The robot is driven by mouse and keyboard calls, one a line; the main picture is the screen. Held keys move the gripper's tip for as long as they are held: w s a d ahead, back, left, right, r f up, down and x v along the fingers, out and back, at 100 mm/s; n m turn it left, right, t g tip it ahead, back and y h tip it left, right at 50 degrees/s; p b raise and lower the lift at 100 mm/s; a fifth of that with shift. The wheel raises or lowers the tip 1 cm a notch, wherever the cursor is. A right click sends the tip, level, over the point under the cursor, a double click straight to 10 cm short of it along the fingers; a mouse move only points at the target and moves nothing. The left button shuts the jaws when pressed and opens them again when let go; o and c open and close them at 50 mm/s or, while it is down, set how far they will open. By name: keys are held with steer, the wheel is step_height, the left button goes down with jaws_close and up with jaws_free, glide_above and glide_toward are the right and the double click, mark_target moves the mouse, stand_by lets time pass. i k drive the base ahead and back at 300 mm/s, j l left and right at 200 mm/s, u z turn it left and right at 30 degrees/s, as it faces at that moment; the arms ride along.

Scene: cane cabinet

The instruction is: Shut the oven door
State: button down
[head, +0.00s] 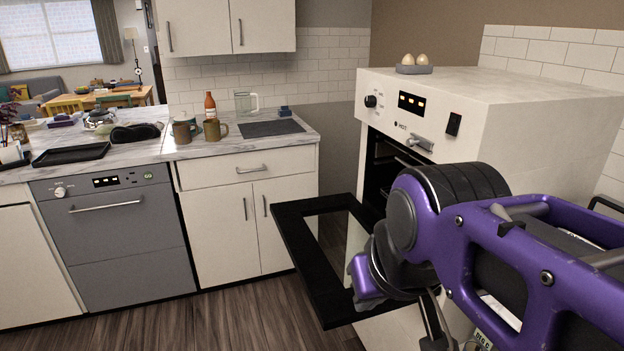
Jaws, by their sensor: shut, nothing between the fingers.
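The oven (500,105) is a white unit at the right in the head view, with a control panel on its front. Its black-framed door (300,258) with a glass middle is folded down and out, wide open. The dark oven cavity (383,160) shows behind it. My purple and black arm reaches in from the right, in front of the oven. It covers the right part of the door and the lower part of the opening. I cannot make out my gripper's fingers, nor whether any part of my arm touches the door.
A white drawer cabinet (245,215) and a grey dishwasher (115,235) stand to the left. Mugs, a bottle and a jug sit on the marble counter (270,143). Two eggs in a holder (414,65) rest on top of the oven. The wooden floor (215,318) left of the door is clear.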

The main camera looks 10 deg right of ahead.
mark_target(333, 304)
steer(key=k+j+z, duration=0.2)
steer(key=z, duration=0.2)
steer(key=k+j+z, duration=0.1)
steer(key=k+z, duration=0.5)
steer(key=z, duration=0.2)
steer(key=i+j+z, duration=0.15)
steer(key=i+j, duration=0.65)
steer(key=k+j+u, duration=0.1)
steer(key=k+u, duration=0.15)
steer(key=u, duration=0.2)
steer(key=j+z, duration=0.15)
steer(key=j, duration=0.25)
steer(key=i+l+z, duration=0.15)
steer(key=i+z, duration=0.15)
